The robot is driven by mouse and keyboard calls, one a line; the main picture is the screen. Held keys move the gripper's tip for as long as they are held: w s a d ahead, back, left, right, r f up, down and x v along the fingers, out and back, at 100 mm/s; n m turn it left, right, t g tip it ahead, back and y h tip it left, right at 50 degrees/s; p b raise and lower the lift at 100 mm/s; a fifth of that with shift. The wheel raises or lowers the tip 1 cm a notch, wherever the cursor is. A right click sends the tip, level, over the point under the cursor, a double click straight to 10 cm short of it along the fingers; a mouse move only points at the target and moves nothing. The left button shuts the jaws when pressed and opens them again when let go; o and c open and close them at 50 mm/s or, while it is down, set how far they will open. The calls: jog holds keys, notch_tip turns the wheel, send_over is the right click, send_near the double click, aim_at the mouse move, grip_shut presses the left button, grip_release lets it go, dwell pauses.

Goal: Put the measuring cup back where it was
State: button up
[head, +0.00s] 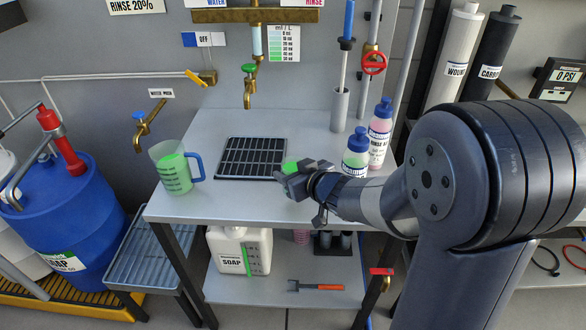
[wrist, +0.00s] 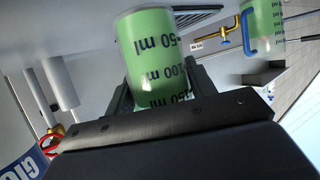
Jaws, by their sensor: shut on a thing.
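My gripper (head: 298,182) is shut on a measuring cup (wrist: 160,50). The cup is a cylinder, looks green, and carries black marks such as 50, 100 and 150 ml. In the wrist view it sits between the two fingers of my gripper (wrist: 163,88). In the head view only a green part of the cup (head: 291,166) shows; the rest is hidden behind my gripper, at the right edge of the black drain grate (head: 228,173). I cannot tell whether the cup touches the table.
A clear jug (head: 172,178) with green liquid and a blue handle stands left of the grate. Two blue-capped bottles (head: 355,158) (head: 379,140) stand close behind my arm. A tap (head: 249,90) hangs over the grate. The front of the table (head: 235,205) is clear.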

jog(key=shift+f+b, duration=0.55)
jog(key=shift+f, duration=1.2)
jog(key=shift+f, duration=0.2)
jog(key=o, duration=1.2)
jog(key=shift+c, duration=0.2)
jog(key=shift+r, duration=0.1)
